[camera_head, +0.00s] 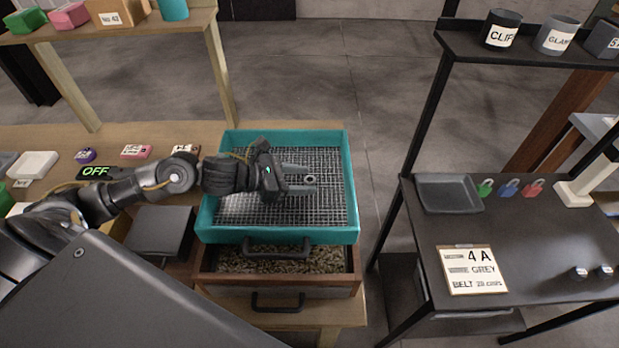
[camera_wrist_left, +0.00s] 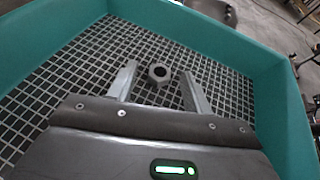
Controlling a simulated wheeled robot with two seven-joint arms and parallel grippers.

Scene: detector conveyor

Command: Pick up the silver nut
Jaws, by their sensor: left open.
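The silver nut (camera_wrist_left: 159,73) lies on the wire mesh of the teal sieve tray; in the head view the nut (camera_head: 310,179) shows small near the tray's middle. My left gripper (camera_head: 304,180) is over the mesh, inside the tray, with its fingers pointing right. In the left wrist view the left gripper (camera_wrist_left: 160,84) is open, and the nut sits near the fingertips, between the two fingers. No contact with the nut shows. The teal tray (camera_head: 349,165) has a mesh floor, and its wall (camera_wrist_left: 215,40) surrounds the gripper. My right gripper is not in view.
A wooden drawer (camera_head: 352,283) with gravel sits under the tray. A black shelf table (camera_head: 540,250) stands right, with a 4 A GREY clipboard (camera_head: 472,269), a dark tray (camera_head: 449,194) and several coloured padlocks. An OFF display (camera_head: 95,172) and small boxes lie left on the wooden bench.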

